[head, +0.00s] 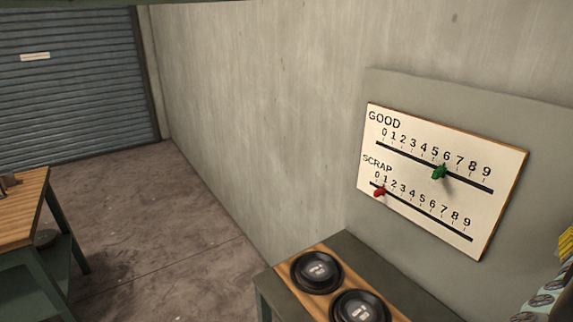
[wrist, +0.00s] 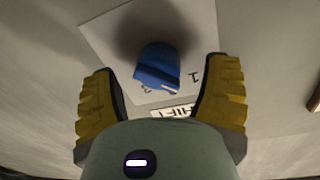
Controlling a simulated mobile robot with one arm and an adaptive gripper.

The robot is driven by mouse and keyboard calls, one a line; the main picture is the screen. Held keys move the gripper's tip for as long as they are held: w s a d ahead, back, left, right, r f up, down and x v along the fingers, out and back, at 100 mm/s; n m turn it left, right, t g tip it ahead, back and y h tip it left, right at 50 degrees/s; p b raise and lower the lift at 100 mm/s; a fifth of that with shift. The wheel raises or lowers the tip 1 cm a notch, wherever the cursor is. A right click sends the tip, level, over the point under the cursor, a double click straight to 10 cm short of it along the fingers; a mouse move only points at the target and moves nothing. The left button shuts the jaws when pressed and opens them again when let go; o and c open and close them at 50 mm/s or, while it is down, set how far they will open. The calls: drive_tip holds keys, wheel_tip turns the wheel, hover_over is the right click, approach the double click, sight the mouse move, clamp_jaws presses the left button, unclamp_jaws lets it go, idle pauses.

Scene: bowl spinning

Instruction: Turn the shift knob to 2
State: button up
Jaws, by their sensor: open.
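The blue shift knob (wrist: 158,62) shows in the wrist view, mounted on a white plate (wrist: 105,32). Part of a "SHIFT" label (wrist: 174,112) and the numeral 1 (wrist: 194,77) are seen below and to the right of it. Another mark by the knob's lower left edge is too small to read surely. A pale line shows on the knob's lower right part; I cannot tell which number it points to. My gripper (wrist: 163,72) is open, with one yellow finger on each side of the knob and gaps between.
In the head view a GOOD/SCRAP board (head: 415,202) hangs on the wall, with a green slider (head: 439,172) and a red slider (head: 379,191). Black bowls (head: 317,271) stand on a bench below. A workbench (head: 22,212) stands at the left; open floor lies between.

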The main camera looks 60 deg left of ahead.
drive_tip(key=shift+w+d, duration=0.15)
drive_tip(key=shift+w, duration=0.2)
drive_tip(key=c, duration=1.2)
